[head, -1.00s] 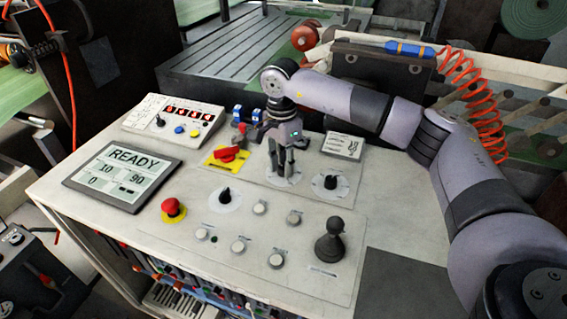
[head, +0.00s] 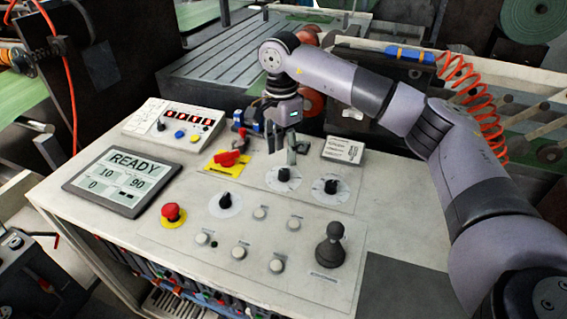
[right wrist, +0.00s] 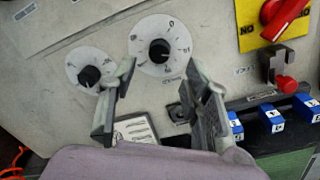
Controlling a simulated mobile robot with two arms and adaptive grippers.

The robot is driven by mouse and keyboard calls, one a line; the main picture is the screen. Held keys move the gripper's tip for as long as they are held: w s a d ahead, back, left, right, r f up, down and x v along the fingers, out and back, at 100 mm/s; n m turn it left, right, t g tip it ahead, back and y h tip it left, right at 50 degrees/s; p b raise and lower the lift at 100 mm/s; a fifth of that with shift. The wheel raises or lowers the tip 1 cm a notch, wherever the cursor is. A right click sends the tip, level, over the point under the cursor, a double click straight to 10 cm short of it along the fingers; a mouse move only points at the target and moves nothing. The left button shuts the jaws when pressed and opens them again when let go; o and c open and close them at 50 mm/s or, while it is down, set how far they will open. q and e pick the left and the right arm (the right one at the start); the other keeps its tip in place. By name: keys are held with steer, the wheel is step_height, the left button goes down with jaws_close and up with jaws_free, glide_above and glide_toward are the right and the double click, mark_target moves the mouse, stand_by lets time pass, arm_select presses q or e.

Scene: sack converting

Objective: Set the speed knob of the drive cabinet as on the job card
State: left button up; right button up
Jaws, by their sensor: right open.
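Two black knobs on white round dials, the left one (head: 284,175) and the right one (head: 331,187), sit side by side on the upper panel. They show in the right wrist view as a larger numbered dial (right wrist: 159,50) and a smaller dial (right wrist: 90,76). Which is the speed knob I cannot read. A small card with printed lines (head: 343,150), perhaps the job card, lies behind them; its text is unreadable. My right gripper (head: 281,156) is open and empty, above and slightly behind the left dial, apart from it. My left gripper is not in view.
The display (head: 122,176) reads READY, 10, 90 and 0. A red rotary switch on a yellow plate (head: 227,160), a red emergency button (head: 172,214), another black knob (head: 224,201) and a dark joystick (head: 330,246) stand nearby. Blue blocks (right wrist: 271,117) show beyond the panel.

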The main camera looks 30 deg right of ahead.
mark_target(282, 170)
step_height(282, 170, up, 6)
steer(key=shift+w, duration=0.1)
stand_by(0.6)
